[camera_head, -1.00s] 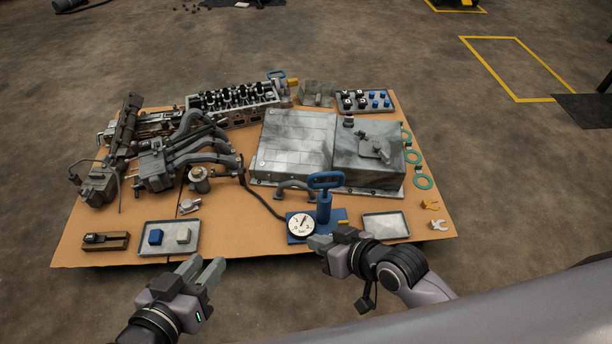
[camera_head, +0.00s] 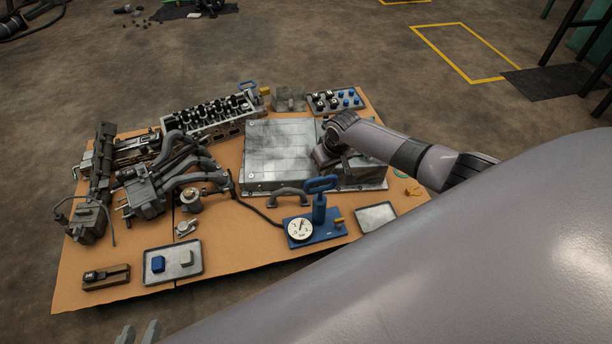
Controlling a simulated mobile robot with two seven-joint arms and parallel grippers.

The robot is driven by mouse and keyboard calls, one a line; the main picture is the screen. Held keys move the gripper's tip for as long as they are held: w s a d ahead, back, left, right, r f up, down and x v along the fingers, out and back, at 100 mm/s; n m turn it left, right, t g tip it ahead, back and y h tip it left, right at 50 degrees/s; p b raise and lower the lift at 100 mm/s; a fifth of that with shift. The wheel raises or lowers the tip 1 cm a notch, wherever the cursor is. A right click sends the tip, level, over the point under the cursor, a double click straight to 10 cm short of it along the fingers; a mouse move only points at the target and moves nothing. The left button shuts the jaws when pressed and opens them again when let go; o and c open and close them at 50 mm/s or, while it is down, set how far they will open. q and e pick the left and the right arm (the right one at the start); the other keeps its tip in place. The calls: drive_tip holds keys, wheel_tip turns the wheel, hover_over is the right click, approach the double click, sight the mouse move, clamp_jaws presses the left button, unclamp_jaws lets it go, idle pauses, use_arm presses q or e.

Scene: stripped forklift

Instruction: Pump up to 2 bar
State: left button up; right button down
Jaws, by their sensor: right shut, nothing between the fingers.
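The blue hand pump (camera_head: 319,208) stands upright on its blue base near the board's front edge. Its T-handle (camera_head: 321,184) sits a little above the cylinder. The round white gauge (camera_head: 300,229) on the base has a dark needle pointing roughly up; its exact reading is too small to tell. A black hose (camera_head: 258,211) runs from the pump to the left. My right gripper (camera_head: 322,156) is over the grey metal box behind the pump, apart from the handle; its fingertips are mostly hidden. My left gripper (camera_head: 138,333) shows only its two spread, empty fingertips at the bottom edge.
The engine head (camera_head: 210,116), pipes (camera_head: 190,160) and metal box (camera_head: 285,150) fill the board's back and left. A tray with blocks (camera_head: 172,273) and an empty tray (camera_head: 376,217) lie at the front. My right arm crosses the right side and hides the board's right corner.

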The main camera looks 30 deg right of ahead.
sight(322, 180)
use_arm(q)
drive_tip(key=shift+a, duration=0.25)
use_arm(e)
drive_tip(key=shift+w+d+r, duration=0.3)
drive_tip(key=shift+d, duration=0.15)
